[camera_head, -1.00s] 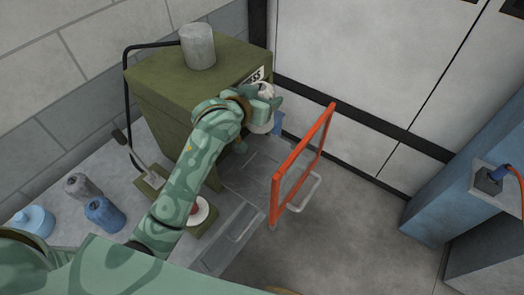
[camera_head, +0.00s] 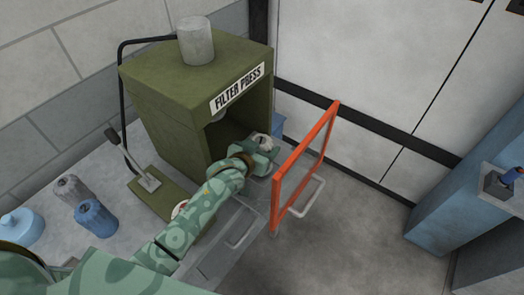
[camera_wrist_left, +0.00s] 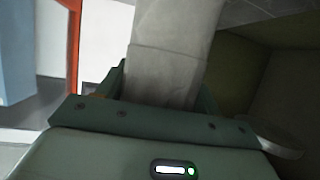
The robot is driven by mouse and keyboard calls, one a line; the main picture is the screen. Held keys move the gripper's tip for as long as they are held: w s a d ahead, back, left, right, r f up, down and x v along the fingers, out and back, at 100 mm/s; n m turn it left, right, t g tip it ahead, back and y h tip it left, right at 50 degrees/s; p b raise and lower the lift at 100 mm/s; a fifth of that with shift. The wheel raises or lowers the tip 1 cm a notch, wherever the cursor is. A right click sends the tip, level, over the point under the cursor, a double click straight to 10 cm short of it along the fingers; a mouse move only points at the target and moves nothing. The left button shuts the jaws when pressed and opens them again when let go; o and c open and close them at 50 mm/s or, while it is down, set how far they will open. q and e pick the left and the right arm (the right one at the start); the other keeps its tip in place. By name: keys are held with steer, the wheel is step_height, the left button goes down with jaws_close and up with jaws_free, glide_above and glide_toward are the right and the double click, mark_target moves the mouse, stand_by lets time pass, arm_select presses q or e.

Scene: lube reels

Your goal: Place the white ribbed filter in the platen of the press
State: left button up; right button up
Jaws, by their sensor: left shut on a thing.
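The white ribbed filter (camera_head: 262,141) is in my left gripper (camera_head: 264,152), at the right side of the press opening in the head view. In the left wrist view the pale filter (camera_wrist_left: 170,60) stands up between the fingers. The ribs are not clear there. The olive press (camera_head: 165,105) has a "FILTER PRESS" sign above its dark open front. A pale round part (camera_head: 219,116) shows under the top of the opening. My arm hides the lower opening, and I cannot make out the platen. My right gripper is not in view.
An orange-framed guard door (camera_head: 277,190) stands open just right of my left gripper. A lever (camera_head: 135,160) stands left of the press. A grey canister (camera_head: 72,188), a blue canister (camera_head: 97,218) and a light-blue container (camera_head: 22,228) stand on the bench.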

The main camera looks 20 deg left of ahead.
arm_select(q)
steer(key=shift+f, duration=0.55)
steer(key=shift+f, duration=0.1)
steer(key=o, duration=1.4)
steer(key=shift+o, duration=0.2)
steer(key=shift+s, duration=0.1)
steer(key=p+v, duration=0.2)
steer(key=v, duration=1)
